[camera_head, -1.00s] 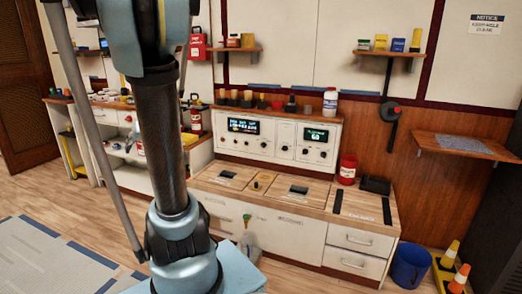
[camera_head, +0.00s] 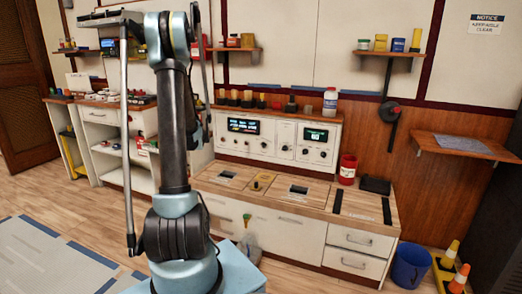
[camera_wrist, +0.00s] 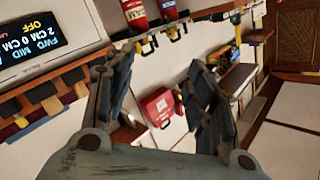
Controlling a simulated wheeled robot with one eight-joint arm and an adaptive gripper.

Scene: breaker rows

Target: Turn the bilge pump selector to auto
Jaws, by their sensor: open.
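A white control panel (camera_head: 276,140) stands on the back of the wooden counter, with two lit displays and several round knobs. I cannot read which knob is the bilge pump selector, nor its setting. In the wrist view a dark display (camera_wrist: 27,35) shows "FWD MID", "OFF" and centimetre values, on its side at the upper left. My gripper (camera_wrist: 160,78) is open in the wrist view, with nothing between its fingers. It is not clearly seen in the head view, where my arm covers the panel's left surroundings.
Several cups and a white bottle (camera_head: 330,101) stand on top of the panel. A red can (camera_head: 347,169) and a black box (camera_head: 375,185) are on the counter. A red case (camera_wrist: 160,107) hangs beyond my fingers. A blue bucket (camera_head: 411,266) and cones are on the floor.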

